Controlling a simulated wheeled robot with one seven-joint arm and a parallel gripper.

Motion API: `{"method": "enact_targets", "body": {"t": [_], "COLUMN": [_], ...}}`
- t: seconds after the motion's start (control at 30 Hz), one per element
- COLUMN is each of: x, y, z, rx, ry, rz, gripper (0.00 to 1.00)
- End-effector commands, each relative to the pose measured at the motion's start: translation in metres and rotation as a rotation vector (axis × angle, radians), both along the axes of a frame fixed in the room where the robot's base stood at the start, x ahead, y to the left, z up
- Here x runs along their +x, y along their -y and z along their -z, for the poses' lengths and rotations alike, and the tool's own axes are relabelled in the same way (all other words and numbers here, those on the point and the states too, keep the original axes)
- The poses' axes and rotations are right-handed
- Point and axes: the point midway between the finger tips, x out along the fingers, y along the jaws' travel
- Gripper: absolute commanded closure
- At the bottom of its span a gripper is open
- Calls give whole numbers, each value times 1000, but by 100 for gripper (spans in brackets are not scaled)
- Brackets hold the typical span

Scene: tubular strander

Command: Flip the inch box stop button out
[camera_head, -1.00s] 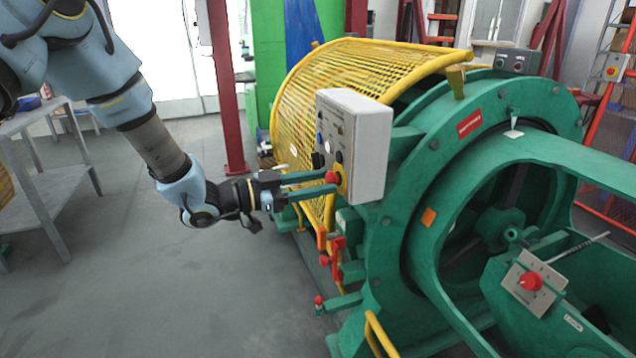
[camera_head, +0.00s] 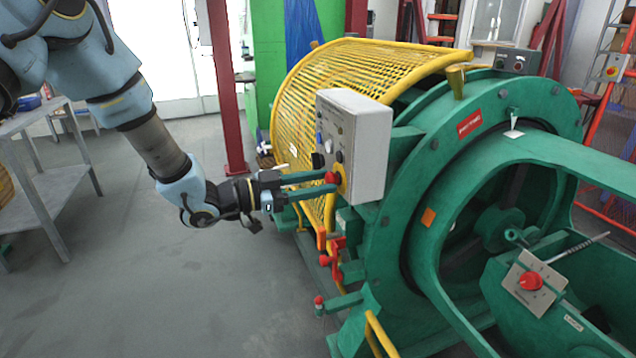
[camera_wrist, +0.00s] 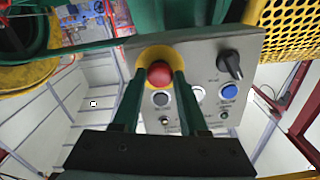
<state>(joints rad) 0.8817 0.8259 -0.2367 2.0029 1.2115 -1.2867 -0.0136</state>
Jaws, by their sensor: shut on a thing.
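The inch box (camera_head: 364,141) is a light grey control box mounted beside the green machine. Its red stop button (camera_wrist: 160,75) sits on a yellow disc on the box's face, and it also shows in the head view (camera_head: 331,178). My gripper (camera_wrist: 160,88) has its two long green fingers reaching to the box face, one on each side of the red button, shut on it. In the head view my gripper (camera_head: 328,183) comes in from the left. Whether the button is pressed in or out cannot be told.
A black selector knob (camera_wrist: 230,65), a blue button (camera_wrist: 228,92), a white button and a dark button share the panel. The yellow mesh guard (camera_head: 330,85) arches behind the box. Another red button (camera_head: 530,281) is on the machine at right.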

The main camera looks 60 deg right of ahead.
Motion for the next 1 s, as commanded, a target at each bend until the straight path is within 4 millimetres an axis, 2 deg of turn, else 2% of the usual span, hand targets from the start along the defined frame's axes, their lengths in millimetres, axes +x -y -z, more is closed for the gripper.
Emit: {"method": "enact_targets", "body": {"t": [0.47, 0.5, 0.77, 1.0], "x": [7, 7, 6, 6], "y": [-9, -9, -9, -9], "z": [1, 1, 0, 0], "rx": [1, 1, 1, 1], "ry": [1, 1, 1, 1], "rz": [-1, -1, 0, 0], "gripper": [100, 55, 26, 26]}}
